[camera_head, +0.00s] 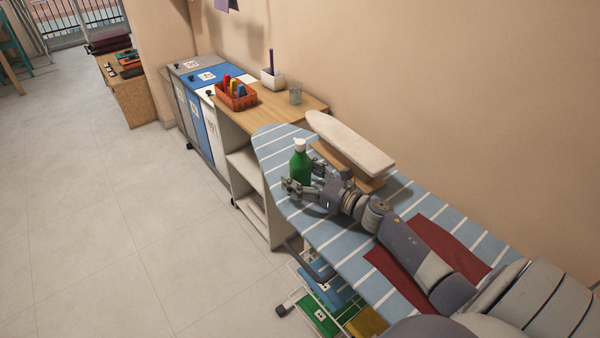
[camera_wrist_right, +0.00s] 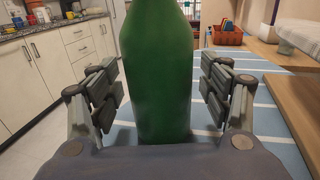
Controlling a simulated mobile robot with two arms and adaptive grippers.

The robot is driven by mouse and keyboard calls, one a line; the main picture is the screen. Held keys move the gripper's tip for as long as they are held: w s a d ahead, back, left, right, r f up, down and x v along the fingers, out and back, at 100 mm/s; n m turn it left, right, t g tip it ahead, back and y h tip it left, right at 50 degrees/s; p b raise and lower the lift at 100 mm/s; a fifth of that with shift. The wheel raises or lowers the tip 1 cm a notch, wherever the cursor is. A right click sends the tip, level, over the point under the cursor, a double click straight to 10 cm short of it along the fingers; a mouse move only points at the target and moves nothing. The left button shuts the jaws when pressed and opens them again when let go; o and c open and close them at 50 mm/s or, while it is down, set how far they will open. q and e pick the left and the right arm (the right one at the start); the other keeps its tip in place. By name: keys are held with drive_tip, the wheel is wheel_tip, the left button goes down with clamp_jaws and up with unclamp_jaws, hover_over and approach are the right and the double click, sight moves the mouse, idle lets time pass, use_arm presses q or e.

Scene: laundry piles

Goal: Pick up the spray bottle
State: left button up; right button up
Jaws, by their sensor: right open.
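The spray bottle (camera_head: 299,164) is green with a white top and stands upright on the striped ironing board (camera_head: 274,142). My right gripper (camera_head: 302,178) is at the bottle, its fingers on either side of it. In the right wrist view the green bottle (camera_wrist_right: 158,70) fills the middle, between the open fingers of the right gripper (camera_wrist_right: 160,98). A gap shows between the bottle and the fingers on both sides. The bottle's top is out of that view. My left gripper is not in view.
A small sleeve board (camera_head: 350,143) stands close behind the bottle. A red cloth (camera_head: 445,247) lies on the board under my arm. Open floor lies to the left.

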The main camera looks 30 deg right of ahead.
drive_tip(key=shift+c, duration=0.3)
drive_tip(key=c, duration=1.2)
drive_tip(key=shift+o, duration=0.2)
